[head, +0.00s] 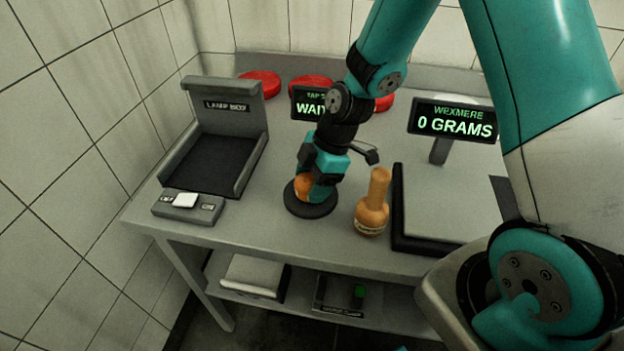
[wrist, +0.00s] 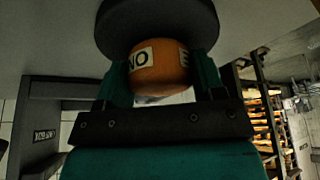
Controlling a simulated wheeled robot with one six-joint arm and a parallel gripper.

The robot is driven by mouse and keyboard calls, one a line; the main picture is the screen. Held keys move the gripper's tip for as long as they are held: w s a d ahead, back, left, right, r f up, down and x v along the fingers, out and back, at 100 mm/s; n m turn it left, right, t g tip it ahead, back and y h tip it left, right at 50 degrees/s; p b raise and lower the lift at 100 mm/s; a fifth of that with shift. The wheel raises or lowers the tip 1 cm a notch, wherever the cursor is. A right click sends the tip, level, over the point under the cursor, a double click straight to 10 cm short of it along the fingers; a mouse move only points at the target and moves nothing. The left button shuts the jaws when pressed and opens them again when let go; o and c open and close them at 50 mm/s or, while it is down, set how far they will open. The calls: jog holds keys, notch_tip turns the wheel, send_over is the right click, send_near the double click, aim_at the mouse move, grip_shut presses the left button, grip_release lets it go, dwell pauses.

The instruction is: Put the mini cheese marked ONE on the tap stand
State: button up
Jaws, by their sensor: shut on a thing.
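My gripper (head: 316,184) is shut on a small orange cheese (head: 302,187), and in the wrist view the two fingers (wrist: 162,78) grip the cheese (wrist: 160,68) from both sides. Its pale labels show upside-down letters, "ON" and an "E", in keeping with ONE. The tap stand's round black disc (head: 310,208) is directly beneath the cheese and also shows in the wrist view (wrist: 155,20). The cheese is at the disc's surface or just above it; I cannot tell whether they touch. A partly hidden display (head: 307,105) reads "TAP S" and "WAI".
The lamp box (head: 222,140) and a switch box (head: 188,207) are left.

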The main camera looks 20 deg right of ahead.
jog(key=shift+f, duration=0.2)
jog(key=o, duration=0.9)
jog(key=shift+r, duration=0.1)
jog(key=shift+o, duration=0.2)
jog(key=shift+r, duration=0.1)
jog(key=b+v, duration=0.1)
jog(key=v, duration=1)
jog(key=s+a+r+m, duration=0.4)
jog(key=s+r+m, duration=0.1)
jog(key=s, duration=0.4)
jog(key=s+a+r+m, duration=0.4)
jog(key=s+a+m, duration=0.1)
jog(key=s, duration=0.4)
jog(key=shift+s+r+m, duration=0.2)
jog(key=shift+r+m, duration=0.1)
jog(key=shift+r, duration=0.1)
